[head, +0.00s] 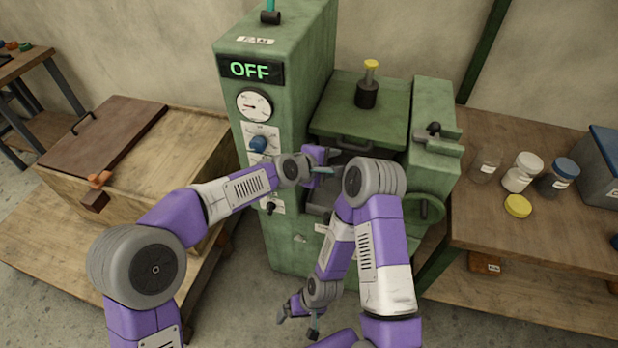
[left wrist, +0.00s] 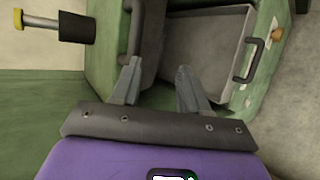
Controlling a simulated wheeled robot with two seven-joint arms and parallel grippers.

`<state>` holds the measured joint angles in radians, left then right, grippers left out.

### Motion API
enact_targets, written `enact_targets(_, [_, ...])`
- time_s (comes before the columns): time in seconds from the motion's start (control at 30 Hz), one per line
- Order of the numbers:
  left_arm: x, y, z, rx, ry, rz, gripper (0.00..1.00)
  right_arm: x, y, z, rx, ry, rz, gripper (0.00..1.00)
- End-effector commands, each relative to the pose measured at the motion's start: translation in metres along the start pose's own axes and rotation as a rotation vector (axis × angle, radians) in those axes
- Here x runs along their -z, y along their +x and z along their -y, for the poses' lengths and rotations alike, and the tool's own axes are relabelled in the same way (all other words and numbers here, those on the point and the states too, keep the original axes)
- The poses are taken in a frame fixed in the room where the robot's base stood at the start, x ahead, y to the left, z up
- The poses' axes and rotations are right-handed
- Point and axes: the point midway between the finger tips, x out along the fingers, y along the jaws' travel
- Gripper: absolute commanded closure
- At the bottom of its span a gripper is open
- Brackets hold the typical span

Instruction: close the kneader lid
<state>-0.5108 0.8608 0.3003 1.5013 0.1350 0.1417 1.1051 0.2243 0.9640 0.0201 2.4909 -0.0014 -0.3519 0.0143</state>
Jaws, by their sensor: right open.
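The kneader (head: 283,215) is a green machine with an "OFF" display. Its green lid (head: 385,110) lies across the top with a dark handle (head: 353,145) at its front edge; how far it stands open I cannot tell. My left gripper (head: 328,170) is just below and in front of that handle. In the left wrist view its fingers (left wrist: 158,76) are apart with nothing between them, and the lid handle (left wrist: 131,30) is just beyond one fingertip. My right gripper (head: 298,322) hangs low in front of the machine, open and empty.
A grey tray-like part (left wrist: 205,50) with a handle shows beyond the left fingers. A black post with a yellow cap (head: 368,85) stands on the lid. A wooden chest (head: 190,150) is at left. A bench (head: 500,220) with jars is at right.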

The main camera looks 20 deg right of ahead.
Motion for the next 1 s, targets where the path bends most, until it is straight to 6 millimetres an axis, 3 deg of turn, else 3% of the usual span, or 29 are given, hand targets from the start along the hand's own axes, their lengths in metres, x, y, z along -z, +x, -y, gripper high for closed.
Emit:
enact_targets(0.3, [0.007, -0.051, 0.027, -0.007, 0.001, 0.000, 0.56, 0.000, 0.000, 0.000, 0.000, 0.001, 0.000, 0.00])
enact_targets(0.5, [0.010, -0.073, 0.040, -0.009, 0.001, 0.001, 0.56, 0.000, 0.000, 0.000, 0.000, 0.001, 0.000, 0.00])
enact_targets(1.0, [0.009, -0.080, 0.044, -0.010, 0.005, 0.002, 0.56, 0.000, 0.000, 0.000, 0.000, 0.001, 0.000, 0.00])
